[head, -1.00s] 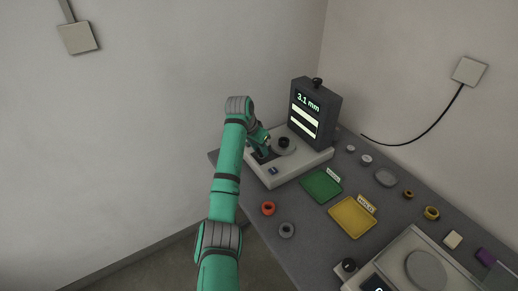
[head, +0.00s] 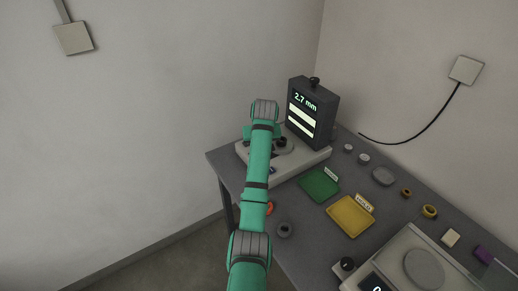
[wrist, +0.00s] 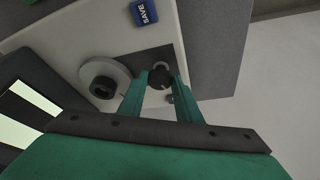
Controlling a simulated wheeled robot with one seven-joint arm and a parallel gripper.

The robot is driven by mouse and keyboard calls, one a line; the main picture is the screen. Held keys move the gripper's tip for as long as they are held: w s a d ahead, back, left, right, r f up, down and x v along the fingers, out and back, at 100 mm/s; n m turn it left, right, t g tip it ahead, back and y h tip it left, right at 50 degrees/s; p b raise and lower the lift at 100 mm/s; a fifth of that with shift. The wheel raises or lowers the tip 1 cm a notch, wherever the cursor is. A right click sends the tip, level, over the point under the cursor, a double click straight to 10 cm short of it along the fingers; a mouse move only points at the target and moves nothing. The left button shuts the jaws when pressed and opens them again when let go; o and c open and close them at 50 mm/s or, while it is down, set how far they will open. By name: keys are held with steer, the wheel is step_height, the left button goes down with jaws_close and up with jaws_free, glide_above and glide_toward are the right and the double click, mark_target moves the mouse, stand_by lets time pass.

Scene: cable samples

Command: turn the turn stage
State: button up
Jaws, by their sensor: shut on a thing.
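The turn stage is a pale round disc (wrist: 119,76) on the instrument's light base, with a black ring (wrist: 103,86) lying on it. Both show in the head view, the disc (head: 290,149) partly behind my arm and the ring (head: 281,142) near it. Beside the disc, a dark knob (wrist: 158,88) stands on a dark square patch. My gripper (wrist: 162,78) is shut on this knob, one green finger on either side. In the head view my arm hides the gripper and the knob.
The instrument's upright display (head: 311,112) reads 2.7 mm and stands close by the disc. A blue SAVE button (wrist: 145,12) is on the base. A green tray (head: 318,186), a yellow tray (head: 350,216) and several small rings and samples lie on the table.

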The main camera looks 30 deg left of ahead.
steer(key=shift+w+r+n+y, duration=0.25)
steer(key=shift+n+y, duration=0.05)
steer(key=shift+n, duration=0.4)
steer(key=o, duration=0.8)
steer(key=shift+o, duration=1.3)
steer(key=shift+s+f, duration=0.1)
steer(key=v, duration=1)
steer(key=shift+r, duration=0.45)
steer(key=shift+d, duration=0.15)
